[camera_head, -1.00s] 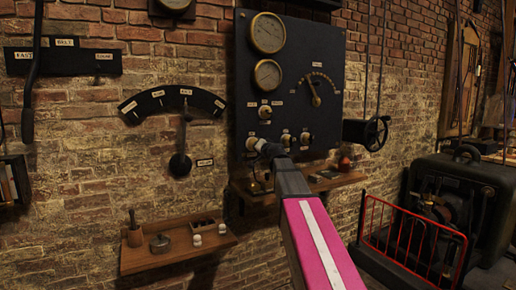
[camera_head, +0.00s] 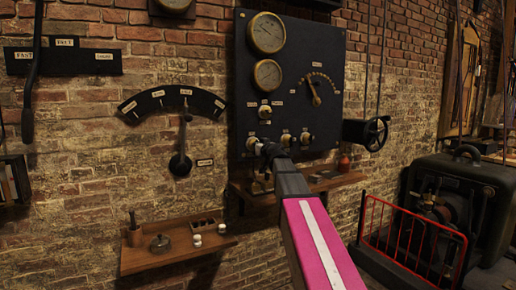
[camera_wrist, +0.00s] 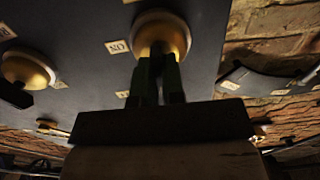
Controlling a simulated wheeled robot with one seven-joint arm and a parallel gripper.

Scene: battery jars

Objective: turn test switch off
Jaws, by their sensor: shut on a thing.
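A black panel (camera_head: 297,108) hangs on the brick wall, with several brass toggle switches along its lower part. My gripper (camera_wrist: 160,82) is at the lower left switch of the panel. In the wrist view its two dark fingers are close together on the lever at the round brass base (camera_wrist: 162,32) of this switch. The fingers hide most of the lever, so its exact tilt cannot be seen. A small label (camera_wrist: 118,47) reading ON upside down is beside the base. In the head view my gripper (camera_head: 266,152) covers part of the same switch.
Another brass switch (camera_wrist: 27,68) is close by in the wrist view. Gauges (camera_head: 267,33) and a dial (camera_head: 317,88) are higher on the panel. A wooden shelf (camera_head: 335,183) juts out below the panel. A lower shelf (camera_head: 140,262) holds small items.

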